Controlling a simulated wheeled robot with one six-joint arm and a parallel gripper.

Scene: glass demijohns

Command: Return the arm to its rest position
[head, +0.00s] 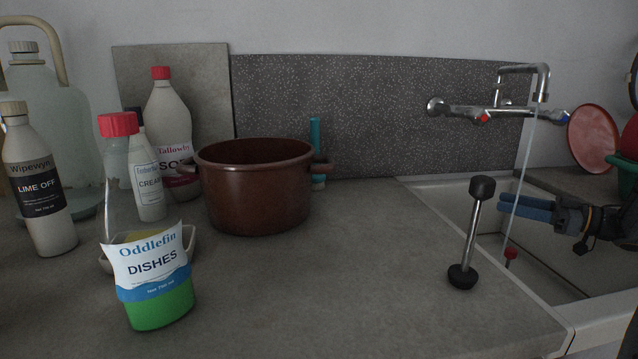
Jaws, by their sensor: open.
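My gripper (504,206) is at the right, over the sink. It has blue fingers that point left, and it is open with nothing seen between the fingers. The fingers appear close to the thin stream of water that falls from the tap; I cannot tell whether they touch it. The arm behind it runs out of the picture at the right edge.
A metal rod with black ends (470,235) stands tilted beside the sink (420,200). The wall tap (490,112) runs. A brown pot (256,190), a dish soap bottle (155,270) and several other bottles fill the left. The front middle counter is clear.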

